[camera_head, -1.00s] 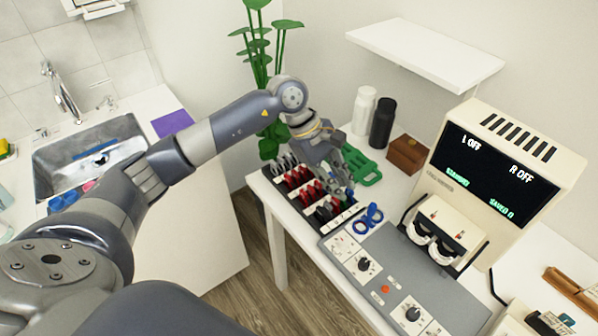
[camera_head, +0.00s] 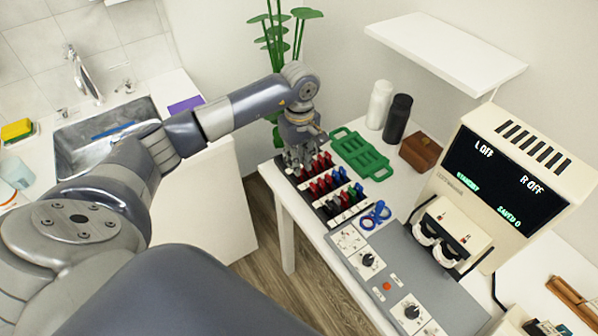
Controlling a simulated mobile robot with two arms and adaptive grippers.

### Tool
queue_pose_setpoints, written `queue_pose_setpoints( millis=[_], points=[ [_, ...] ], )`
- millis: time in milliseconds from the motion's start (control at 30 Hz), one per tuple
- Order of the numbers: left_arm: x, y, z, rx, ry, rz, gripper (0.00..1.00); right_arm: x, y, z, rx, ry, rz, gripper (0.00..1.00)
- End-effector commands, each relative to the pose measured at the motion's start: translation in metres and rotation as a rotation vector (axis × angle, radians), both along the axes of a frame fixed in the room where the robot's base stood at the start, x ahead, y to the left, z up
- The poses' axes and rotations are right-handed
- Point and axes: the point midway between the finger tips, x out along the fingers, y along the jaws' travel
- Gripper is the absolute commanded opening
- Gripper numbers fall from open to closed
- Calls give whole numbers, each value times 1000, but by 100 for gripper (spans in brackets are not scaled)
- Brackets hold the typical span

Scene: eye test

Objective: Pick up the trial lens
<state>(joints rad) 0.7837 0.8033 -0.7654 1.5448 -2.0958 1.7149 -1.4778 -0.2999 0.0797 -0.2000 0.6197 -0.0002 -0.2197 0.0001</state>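A dark lens rack (camera_head: 279,162) on the white table holds rows of upright trial lenses: several red lenses (camera_head: 321,163), blue lenses (camera_head: 356,190) and dark lenses (camera_head: 330,208). I cannot tell which single lens the task names. My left gripper (camera_head: 299,160) points down over the far left end of the rack, beside the back red lenses. Its fingers hide that end of the rack. I cannot tell if the fingers are open, or if they touch a lens. My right gripper is not in view.
A green tray (camera_head: 362,155) lies right behind the rack. Blue rings (camera_head: 376,214) lie at the rack's near end, beside a grey control panel (camera_head: 385,270). A white bottle (camera_head: 379,104), a black bottle (camera_head: 397,118) and a brown box (camera_head: 420,151) stand behind. A lit screen (camera_head: 503,178) is right.

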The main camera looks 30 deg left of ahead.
Motion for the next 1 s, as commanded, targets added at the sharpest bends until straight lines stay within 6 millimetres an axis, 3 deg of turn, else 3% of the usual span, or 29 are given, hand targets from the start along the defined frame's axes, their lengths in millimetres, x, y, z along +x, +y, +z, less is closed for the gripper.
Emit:
queue_pose_setpoints(
  millis=[67, 300, 467, 500, 533, 1000],
  points=[
    [-3, 0, -9, -2, 5, 1, 18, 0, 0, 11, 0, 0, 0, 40],
    [-5, 0, -37, 1, 11, -2, 18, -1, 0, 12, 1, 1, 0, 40],
    [-5, 0, -38, 1, 10, -2, 18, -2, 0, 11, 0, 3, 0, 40],
    [-5, 0, -38, 2, 10, -1, 27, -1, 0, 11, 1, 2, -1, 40],
    [-4, 0, -38, 2, 9, -1, 21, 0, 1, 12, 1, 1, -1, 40],
    [-3, 1, -34, 2, 5, 0, 19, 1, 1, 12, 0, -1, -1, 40]
  ],
)
